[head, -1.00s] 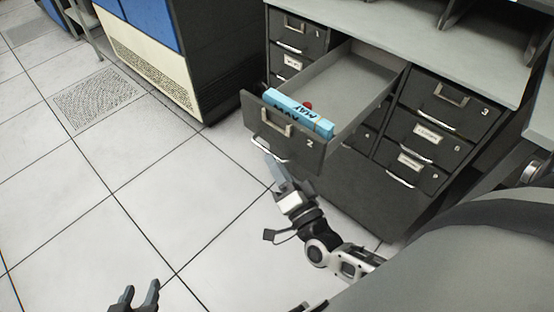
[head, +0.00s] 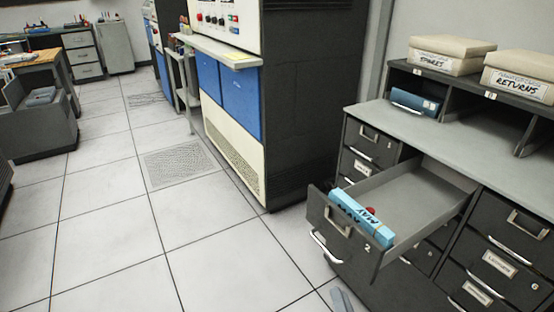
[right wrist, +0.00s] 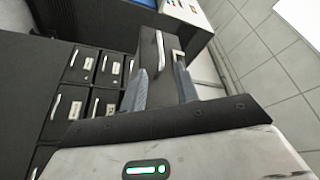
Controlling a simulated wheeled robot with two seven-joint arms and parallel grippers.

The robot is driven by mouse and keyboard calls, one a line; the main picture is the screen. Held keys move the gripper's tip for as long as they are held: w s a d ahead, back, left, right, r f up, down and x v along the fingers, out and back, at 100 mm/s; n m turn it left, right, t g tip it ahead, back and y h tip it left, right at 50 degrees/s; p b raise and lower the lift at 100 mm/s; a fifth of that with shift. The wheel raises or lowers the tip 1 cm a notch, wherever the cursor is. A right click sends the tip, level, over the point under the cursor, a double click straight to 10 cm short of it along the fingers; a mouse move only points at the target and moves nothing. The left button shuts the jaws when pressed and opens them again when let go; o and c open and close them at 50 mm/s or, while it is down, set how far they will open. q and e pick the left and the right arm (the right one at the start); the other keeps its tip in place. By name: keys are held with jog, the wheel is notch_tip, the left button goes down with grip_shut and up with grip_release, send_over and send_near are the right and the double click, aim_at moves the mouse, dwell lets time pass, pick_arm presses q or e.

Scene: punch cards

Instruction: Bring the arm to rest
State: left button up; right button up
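My right gripper (right wrist: 161,88) is open in the right wrist view, its two grey fingers apart with nothing held between them. The pulled-out drawer number 2 (right wrist: 153,45), with its handle, is beyond the fingertips. In the head view only a grey finger of the right gripper (head: 342,300) shows at the bottom edge, just below the open drawer front (head: 340,237). The rest of my right arm is hidden below the frame. My left gripper is not in view.
A light-blue card pack (head: 362,217) marked MAY lies inside the open drawer against its front, with a small red thing beside it. Boxes marked SPARES (head: 451,55) and RETURNS (head: 519,76) stand on the shelf. The tiled floor (head: 110,225) at left is clear.

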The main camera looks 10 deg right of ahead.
jog(key=s+a+f+n+g+y, duration=0.2)
jog(key=s+a+n+g, duration=0.3)
jog(key=n, duration=0.8)
jog(key=s+f+g, duration=0.1)
jog(key=s+g, duration=0.1)
jog(key=g, duration=0.2)
jog(key=shift+s+f+g+y, duration=0.2)
jog(key=shift+g+y, duration=0.1)
jog(key=shift+g, duration=0.1)
jog(key=shift+a, duration=0.1)
